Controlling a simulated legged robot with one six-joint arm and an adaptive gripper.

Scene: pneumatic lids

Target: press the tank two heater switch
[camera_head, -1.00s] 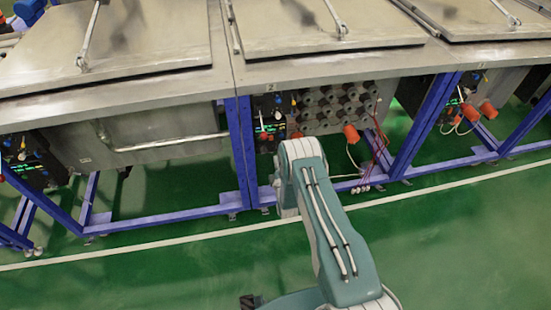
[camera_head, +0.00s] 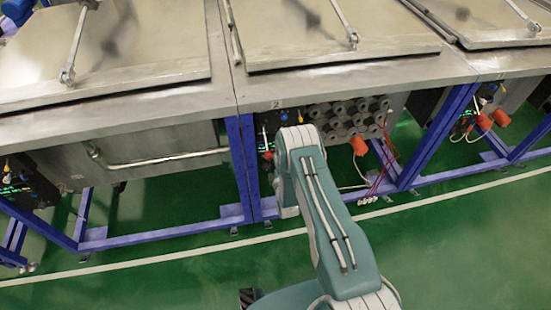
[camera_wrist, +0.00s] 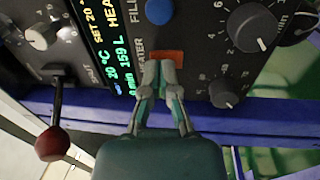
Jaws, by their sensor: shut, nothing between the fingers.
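The heater switch (camera_wrist: 166,56) is an orange-red rectangle on a dark control panel, beside a partly covered label ending in "ATER". My gripper (camera_wrist: 158,68) is shut and empty, its fingertips over the lower part of the switch in the wrist view. I cannot tell whether they touch it. In the head view, tank two (camera_head: 350,80) carries a "2" label, and its control panel (camera_head: 268,125) is largely hidden behind my arm. My gripper is hidden there.
Around the switch are a blue button (camera_wrist: 158,12), a lit display (camera_wrist: 108,50), a large black knob (camera_wrist: 251,27), a smaller knob (camera_wrist: 224,92) and a red-balled lever (camera_wrist: 52,143). Blue frame legs (camera_head: 240,165) flank the panel. Green floor (camera_head: 460,240) is open in front.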

